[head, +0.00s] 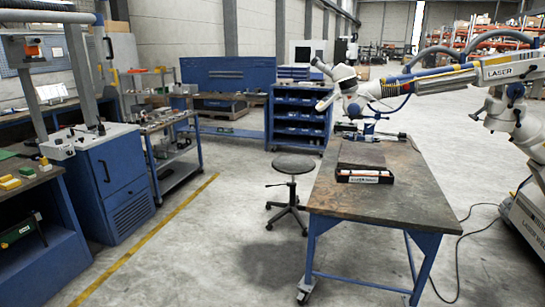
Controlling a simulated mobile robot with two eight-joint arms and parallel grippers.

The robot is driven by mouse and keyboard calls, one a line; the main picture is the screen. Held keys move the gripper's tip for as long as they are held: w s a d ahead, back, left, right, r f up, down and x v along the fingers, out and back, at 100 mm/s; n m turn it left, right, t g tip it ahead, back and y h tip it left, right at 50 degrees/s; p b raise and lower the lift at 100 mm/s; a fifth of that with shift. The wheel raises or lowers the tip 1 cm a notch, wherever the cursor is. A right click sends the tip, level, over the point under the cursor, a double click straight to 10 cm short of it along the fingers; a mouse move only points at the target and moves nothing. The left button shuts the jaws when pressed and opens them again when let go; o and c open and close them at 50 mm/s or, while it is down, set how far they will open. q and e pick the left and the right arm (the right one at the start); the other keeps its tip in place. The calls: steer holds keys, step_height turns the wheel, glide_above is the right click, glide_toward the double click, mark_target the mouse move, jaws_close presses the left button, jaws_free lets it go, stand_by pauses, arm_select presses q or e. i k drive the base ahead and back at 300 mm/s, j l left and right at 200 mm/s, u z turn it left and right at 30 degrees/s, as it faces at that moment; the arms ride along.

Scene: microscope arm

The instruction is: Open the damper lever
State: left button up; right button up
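I cannot single out a damper lever for sure. A white jointed arm marked LASER (500,72) reaches in from the right over the workbench. Its white head (345,82) hangs above the bench's far end, with small dark knobs and handles too small to tell apart. At the upper left, a grey pipe (45,16) runs to an upright duct (82,70) above a blue cabinet; a small dark part (109,47) sits beside it, and I cannot tell what it is. Neither of my grippers shows in the head view.
The workbench (390,210) with a dark wood top holds a black box (364,176) and a vise. A round stool (294,165) stands left of it. A blue cabinet (110,170) and a trolley (180,165) stand left. The floor between is clear; a cable lies at right.

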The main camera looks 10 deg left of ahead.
mark_target(100, 71)
steer(key=i+j+u, duration=0.3)
steer(key=j+u, duration=0.15)
steer(key=i+j+u, duration=0.3)
steer(key=u, duration=0.2)
steer(key=i+j+u, duration=0.4)
steer(key=i, duration=0.25)
steer(key=i+u, duration=0.4)
steer(key=i, duration=0.25)
steer(key=i+z, duration=0.1)
steer(key=i, duration=0.45)
steer(key=i+j+z, duration=0.1)
steer(key=i, duration=0.4)
steer(key=i+j+z, duration=0.1)
steer(key=i, duration=0.4)
steer(key=i+j+z, duration=0.1)
steer(key=i, duration=0.45)
steer(key=i+j+u, duration=0.1)
steer(key=u, duration=0.5)
steer(key=i+l+u, duration=0.35)
steer(key=i, duration=0.15)
steer(key=i+l+u, duration=0.3)
steer(key=i+l, duration=0.1)
steer(key=i, duration=0.05)
